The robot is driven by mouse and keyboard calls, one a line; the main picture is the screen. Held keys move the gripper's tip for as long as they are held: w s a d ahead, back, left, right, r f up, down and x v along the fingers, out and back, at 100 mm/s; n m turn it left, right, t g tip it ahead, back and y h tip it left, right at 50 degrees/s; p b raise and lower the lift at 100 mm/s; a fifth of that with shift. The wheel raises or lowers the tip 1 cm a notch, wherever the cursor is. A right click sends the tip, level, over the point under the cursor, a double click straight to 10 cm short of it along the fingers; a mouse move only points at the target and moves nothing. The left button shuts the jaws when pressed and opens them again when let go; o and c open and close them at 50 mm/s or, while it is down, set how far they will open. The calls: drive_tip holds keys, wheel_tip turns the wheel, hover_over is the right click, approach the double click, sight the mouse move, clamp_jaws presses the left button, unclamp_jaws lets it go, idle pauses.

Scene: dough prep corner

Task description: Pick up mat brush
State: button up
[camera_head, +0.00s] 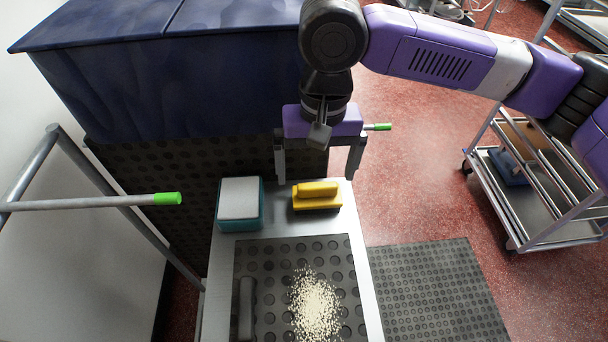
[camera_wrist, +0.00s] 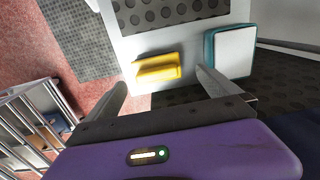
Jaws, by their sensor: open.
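A yellow brush (camera_head: 317,195) with a raised yellow handle lies at the far end of the light metal table, beside a teal box. It also shows in the wrist view (camera_wrist: 159,68), ahead of and between my two fingers. I take it to be the mat brush; its bristles are hidden. My gripper (camera_head: 315,176) is open and empty, with its fingers spread wide above and behind the brush. In the wrist view the gripper (camera_wrist: 160,88) shows a clear gap from the brush.
A teal box with a white top (camera_head: 239,203) stands close left of the brush. A dark dimpled mat (camera_head: 255,262) with pale crumbs (camera_head: 315,306) and a dark bar (camera_head: 246,308) covers the nearer table. A dark blue cabinet (camera_head: 200,80) stands behind; a trolley (camera_head: 545,215) is at right.

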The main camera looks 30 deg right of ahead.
sight(318, 185)
drive_tip(key=shift+w+d+f, duration=0.1)
drive_tip(key=shift+w+d, duration=0.05)
drive_tip(key=shift+d, duration=0.35)
drive_tip(key=shift+d+f, duration=0.1)
drive_tip(key=shift+f, duration=0.25)
drive_tip(key=shift+w+a+f, duration=0.1)
drive_tip(key=shift+f, duration=1.6)
drive_tip(key=shift+w+a+f, duration=0.1)
drive_tip(key=shift+f, duration=1.6)
drive_tip(key=c, duration=1.2)
drive_tip(key=shift+c, duration=0.2)
drive_tip(key=shift+r, duration=0.1)
wheel_tip(318, 185, up, 28)
